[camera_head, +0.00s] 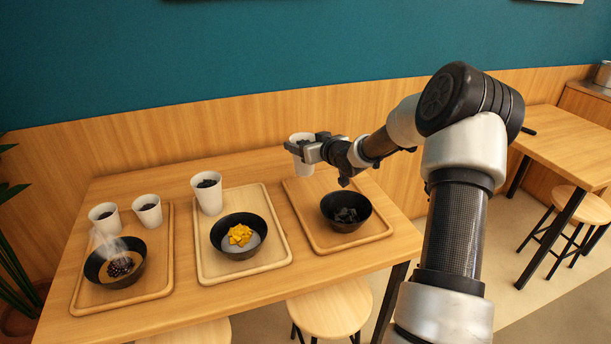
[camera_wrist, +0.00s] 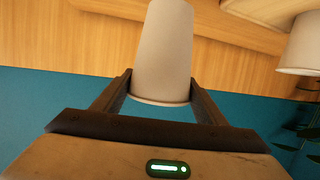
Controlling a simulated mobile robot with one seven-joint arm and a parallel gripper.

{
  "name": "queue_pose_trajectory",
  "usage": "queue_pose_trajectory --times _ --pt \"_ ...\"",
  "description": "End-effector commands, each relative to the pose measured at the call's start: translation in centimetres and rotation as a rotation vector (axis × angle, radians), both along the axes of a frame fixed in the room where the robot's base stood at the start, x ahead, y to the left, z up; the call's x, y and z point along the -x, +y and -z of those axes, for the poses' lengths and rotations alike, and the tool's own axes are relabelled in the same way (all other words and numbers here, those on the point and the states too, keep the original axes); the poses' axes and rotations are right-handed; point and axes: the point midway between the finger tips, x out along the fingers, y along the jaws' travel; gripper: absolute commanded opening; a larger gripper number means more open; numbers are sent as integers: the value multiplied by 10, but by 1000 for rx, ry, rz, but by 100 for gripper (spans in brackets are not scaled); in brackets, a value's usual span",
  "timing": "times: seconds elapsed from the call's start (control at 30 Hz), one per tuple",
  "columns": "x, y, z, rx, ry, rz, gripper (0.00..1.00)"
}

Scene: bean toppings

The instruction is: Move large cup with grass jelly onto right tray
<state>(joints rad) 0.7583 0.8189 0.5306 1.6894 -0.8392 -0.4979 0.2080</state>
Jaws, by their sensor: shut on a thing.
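My gripper (camera_head: 312,151) is shut on a large white cup (camera_head: 302,141) at the back of the right tray (camera_head: 322,242). The cup's contents are mostly hidden; a little dark matter shows near its rim. In the wrist view the same cup (camera_wrist: 164,55) stands between the two fingers of my gripper (camera_wrist: 162,92). I cannot tell whether the cup touches the tray or hangs just above it. The right tray is brown wood and also holds a black bowl (camera_head: 336,223) with dark cubes, in front of the cup.
The middle tray (camera_head: 213,271) holds a tall white cup (camera_head: 207,201) with dark contents and a black bowl (camera_head: 220,241) with yellow pieces. The left tray (camera_head: 92,302) holds two small cups and a steaming bowl. Stools (camera_head: 335,308) stand in front of the table.

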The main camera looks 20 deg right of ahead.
Motion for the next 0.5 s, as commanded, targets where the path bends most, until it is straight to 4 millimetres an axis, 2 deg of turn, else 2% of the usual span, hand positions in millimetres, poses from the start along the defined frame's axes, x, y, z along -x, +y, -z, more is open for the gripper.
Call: queue_pose_trajectory --times 0.03,0.1,0.27,0.5 --pt "0 1 14 -3 0 0 17" --pt "0 1 28 -1 0 -1 17" --pt "-1 1 42 -1 -3 -1 17" --pt "-1 0 73 -1 -3 -1 17"
